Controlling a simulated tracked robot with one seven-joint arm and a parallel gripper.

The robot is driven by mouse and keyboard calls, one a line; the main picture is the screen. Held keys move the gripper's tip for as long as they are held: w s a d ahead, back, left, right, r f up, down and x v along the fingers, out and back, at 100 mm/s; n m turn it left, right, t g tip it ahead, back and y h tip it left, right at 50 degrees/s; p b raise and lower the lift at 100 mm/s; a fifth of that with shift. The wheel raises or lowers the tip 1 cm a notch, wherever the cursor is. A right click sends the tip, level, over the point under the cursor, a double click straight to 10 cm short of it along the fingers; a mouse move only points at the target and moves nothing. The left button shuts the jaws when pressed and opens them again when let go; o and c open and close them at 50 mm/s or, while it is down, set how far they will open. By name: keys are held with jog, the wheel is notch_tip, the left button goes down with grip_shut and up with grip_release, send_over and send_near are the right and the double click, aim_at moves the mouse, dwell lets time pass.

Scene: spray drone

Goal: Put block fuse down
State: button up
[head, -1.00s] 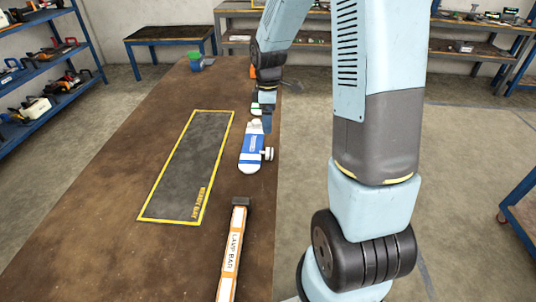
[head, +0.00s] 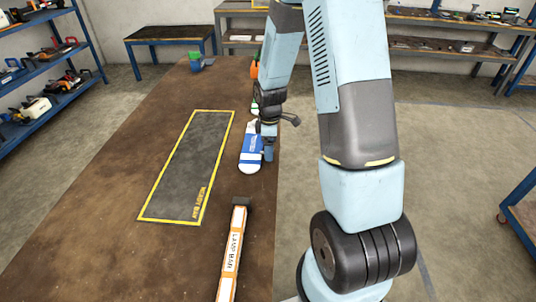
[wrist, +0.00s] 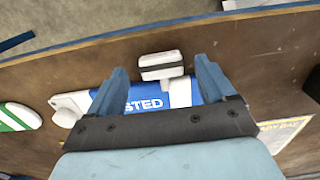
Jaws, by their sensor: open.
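A blue and white piece (head: 249,152) with lettering lies on the brown table beside its right edge. In the wrist view it (wrist: 180,94) shows between and behind my fingers, with "STED" readable. A small white block with a dark band (wrist: 161,65) sits against its side, near my fingertips. I cannot tell whether the block is a separate part, nor which of them is the block fuse. My gripper (head: 269,155) is over the right side of the blue and white piece. Its two blue fingers are apart in the wrist view (wrist: 160,75), with nothing clearly clamped.
A yellow-framed dark mat (head: 188,165) lies left, clear. An orange and white lamp bar (head: 232,255) lies in front. A green and white piece (wrist: 18,117) lies left in the wrist view. A green-topped container (head: 196,61) stands at the far end.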

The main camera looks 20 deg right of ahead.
jog(key=shift+f, duration=0.9)
jog(key=shift+c, duration=0.4)
jog(key=c, duration=1.1)
jog(key=shift+r, duration=0.5)
jog(key=shift+c, duration=0.2)
notch_tip(320, 180, up, 2)
jog(key=shift+r, duration=0.2)
jog(key=s+d+r, duration=0.7)
jog(key=s+r, duration=0.2)
jog(key=s, duration=0.2)
jog(key=shift+s+d+r, duration=0.25)
jog(key=shift+s+r, duration=0.05)
jog(key=shift+s, duration=0.1)
